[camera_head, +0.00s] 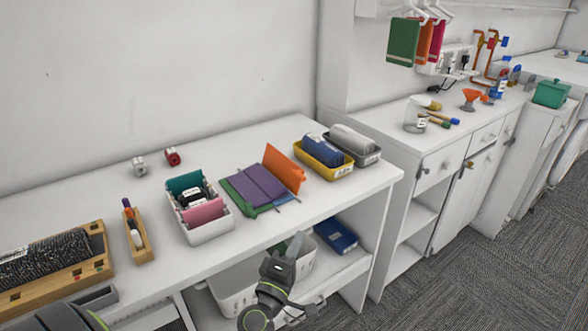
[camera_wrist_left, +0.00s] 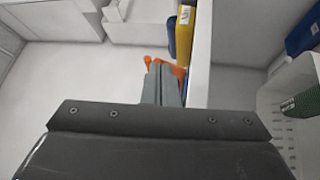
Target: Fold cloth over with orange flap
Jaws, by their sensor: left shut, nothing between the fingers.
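The cloth (camera_head: 258,186) lies near the front of the white table, with a purple panel over green parts. Its orange flap (camera_head: 284,169) stands tilted up on the right side. My left gripper (camera_head: 298,242) is shut and empty, in front of the table edge and below the cloth in the head view, apart from it. In the left wrist view the closed fingers (camera_wrist_left: 161,82) partly cover an orange patch (camera_wrist_left: 150,61), which looks like the flap. My right gripper is not in view.
A yellow tray (camera_head: 338,173) with a blue roll stands right of the flap; a grey tray (camera_head: 371,158) is beside it. A white bin (camera_head: 221,231) with folded items stands to the left. A basket (camera_head: 232,298) and blue box (camera_head: 337,233) are on the shelf below.

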